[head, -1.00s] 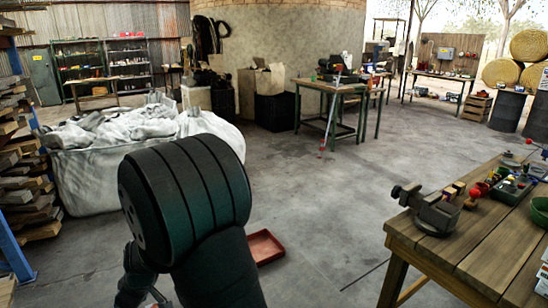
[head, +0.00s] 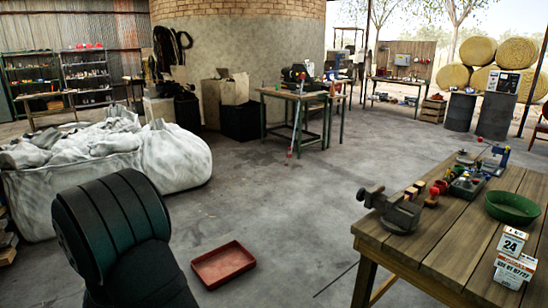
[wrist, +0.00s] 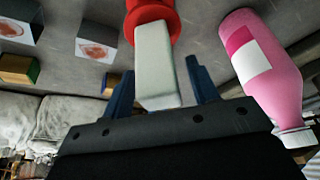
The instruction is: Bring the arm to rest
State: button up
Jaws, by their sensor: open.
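My gripper (wrist: 160,88) shows in the wrist view, with two blue fingers rising from a dark body. The fingers are apart, so it is open. A pale grey block (wrist: 157,65) with a red part (wrist: 150,14) at its upper end appears in the gap between the fingers. I cannot tell whether it touches them, and nothing shows it gripped. In the head view my dark arm link is at the lower left, and my gripper is out of sight there.
In the wrist view, a pink bottle (wrist: 262,62) is close on the right and small boxes (wrist: 97,45) are on the left. In the head view, a wooden workbench (head: 440,240) holds a vise (head: 395,212) and a green bowl (head: 512,206). A red tray (head: 222,264) lies on open floor.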

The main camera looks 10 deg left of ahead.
jog(key=v, duration=1.2)
jog(key=x, duration=1.2)
notch_tip(320, 180, up, 4)
jog(key=shift+r, duration=0.1)
jog(key=w+d+r, duration=0.6)
jog(key=d+r, duration=0.1)
jog(key=d, duration=0.3)
jog(key=w+d+f+m+t, duration=0.1)
jog(key=w+d+f+m, duration=0.2)
jog(key=w, duration=0.6)
jog(key=w+d+f+m+t+h, duration=0.15)
jog(key=w+d, duration=0.25)
jog(key=w, duration=0.5)
jog(key=w+d+f+m, duration=0.3)
jog(key=w, duration=0.5)
jog(key=shift+a+f, duration=0.6)
jog(key=shift+a, duration=0.3)
jog(key=shift+a+f, duration=0.55)
jog(key=shift+a, duration=0.35)
